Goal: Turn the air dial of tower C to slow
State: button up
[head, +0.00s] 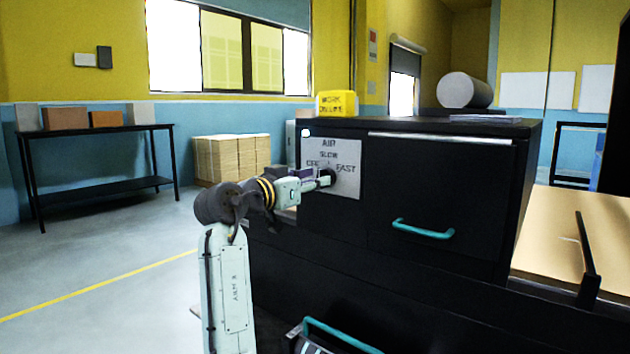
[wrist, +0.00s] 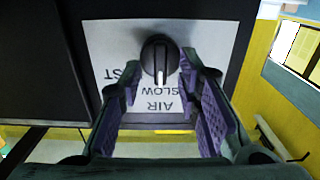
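The air dial (wrist: 159,58) is a round black knob on a white plate (wrist: 110,45) marked AIR, SLOW and FAST, upside down in the wrist view. Its white pointer line faces the word SLOW. In the head view the plate (head: 350,182) is on the front of a black cabinet (head: 440,190), and the dial (head: 328,176) is partly hidden by my gripper. My gripper (wrist: 163,66) has its purple-padded fingers spread on either side of the knob. A narrow gap shows at the right finger; contact on the left is unclear. No tower C label is readable.
A teal drawer handle (head: 423,230) is right of the plate. A yellow block (head: 336,103) with lettering and a grey roll (head: 465,90) are above the cabinet's top in the picture. A wooden table (head: 565,225) stands at right. The floor at left is open.

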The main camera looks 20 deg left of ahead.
jog(key=v, duration=1.1)
